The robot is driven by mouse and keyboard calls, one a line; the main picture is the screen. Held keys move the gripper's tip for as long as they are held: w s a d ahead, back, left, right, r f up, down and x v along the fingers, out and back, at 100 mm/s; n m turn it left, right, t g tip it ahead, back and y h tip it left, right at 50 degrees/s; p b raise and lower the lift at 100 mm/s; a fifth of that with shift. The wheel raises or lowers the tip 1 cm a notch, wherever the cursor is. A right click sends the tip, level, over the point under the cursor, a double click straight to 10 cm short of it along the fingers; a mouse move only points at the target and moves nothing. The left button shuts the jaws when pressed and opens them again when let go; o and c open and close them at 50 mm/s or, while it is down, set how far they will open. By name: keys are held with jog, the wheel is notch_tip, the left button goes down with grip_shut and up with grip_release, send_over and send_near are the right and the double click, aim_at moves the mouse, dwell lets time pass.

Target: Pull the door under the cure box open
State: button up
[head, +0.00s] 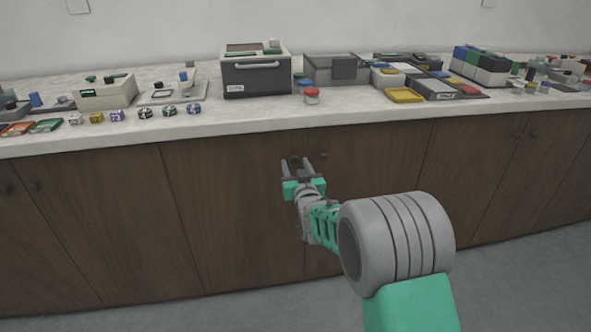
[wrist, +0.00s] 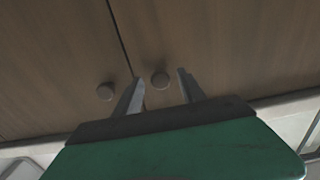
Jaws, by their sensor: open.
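The cure box (head: 256,76) is the pale box with a dark front and a bar handle, on the counter. Below it is a brown wooden door (head: 228,205), shut and flush with its neighbours. Its round knob (head: 295,160) is near the door's upper right corner. My gripper (head: 296,164) is open in front of this knob. In the wrist view the knob (wrist: 160,80) shows between the two finger tips, nearer the right finger. I cannot tell whether the fingers reach around it or stop short. Nothing is held.
A second knob (wrist: 105,92), on the adjoining door, lies just outside the fingers; it also shows in the head view (head: 323,155). The counter (head: 225,122) overhangs the doors and carries several boxes, trays and small items. The floor (head: 200,312) before the doors looks clear.

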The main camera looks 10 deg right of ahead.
jog(key=shift+w+r, duration=0.1)
jog(key=shift+c, duration=0.3)
grip_shut()
dwell(1.0)
